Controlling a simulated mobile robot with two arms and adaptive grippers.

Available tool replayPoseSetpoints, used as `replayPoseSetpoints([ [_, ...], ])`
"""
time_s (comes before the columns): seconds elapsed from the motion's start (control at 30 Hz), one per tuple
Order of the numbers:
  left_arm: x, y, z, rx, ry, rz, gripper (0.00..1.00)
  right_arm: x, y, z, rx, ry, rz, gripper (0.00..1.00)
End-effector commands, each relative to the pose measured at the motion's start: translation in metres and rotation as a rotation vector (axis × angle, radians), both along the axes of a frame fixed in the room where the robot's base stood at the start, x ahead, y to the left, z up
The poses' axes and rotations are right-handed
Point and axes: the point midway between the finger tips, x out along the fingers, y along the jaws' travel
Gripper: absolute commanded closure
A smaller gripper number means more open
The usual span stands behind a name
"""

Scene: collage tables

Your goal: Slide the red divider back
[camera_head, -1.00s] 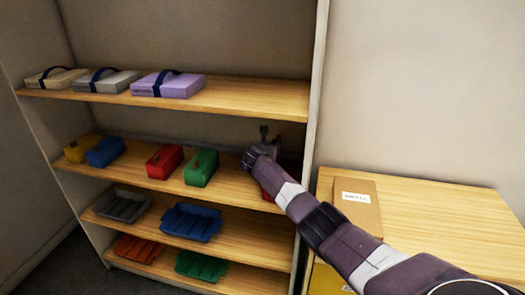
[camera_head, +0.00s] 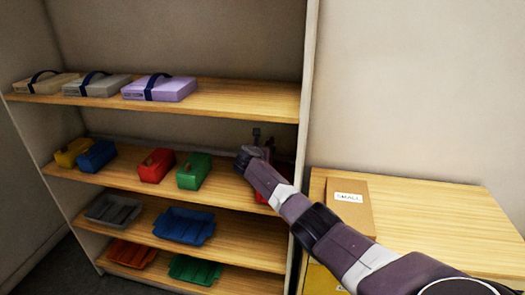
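A red piece (camera_head: 262,198) shows at the right end of the second shelf from the top, beside the shelf unit's right side panel. It is mostly hidden behind my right arm, so its full shape is unclear. My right arm reaches in from the lower right, and my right gripper (camera_head: 256,136) is at the back right of that shelf, by the red piece. Its fingers are small and dark, and I cannot tell whether they touch anything. A red box (camera_head: 157,165) stands apart, further left on the same shelf. My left gripper is not in view.
A green box (camera_head: 194,171), a blue box (camera_head: 97,156) and a yellow box (camera_head: 72,153) share that shelf. Cases with straps, including a lilac one (camera_head: 175,91), lie above; several trays lie below. A wooden table (camera_head: 440,215) with a folder labelled SMALL (camera_head: 340,207) stands right.

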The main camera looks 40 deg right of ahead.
Motion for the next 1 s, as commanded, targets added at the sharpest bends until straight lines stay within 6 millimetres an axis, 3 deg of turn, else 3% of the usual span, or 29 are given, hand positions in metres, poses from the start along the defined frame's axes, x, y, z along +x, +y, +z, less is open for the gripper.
replayPoseSetpoints([
  [0.37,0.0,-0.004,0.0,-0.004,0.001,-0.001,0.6,-0.016,0.019,0.01,0.0,-0.001,0.002,0.71],
  [1.0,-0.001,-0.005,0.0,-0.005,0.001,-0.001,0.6,-0.062,0.075,0.04,-0.001,-0.001,0.003,0.71],
])
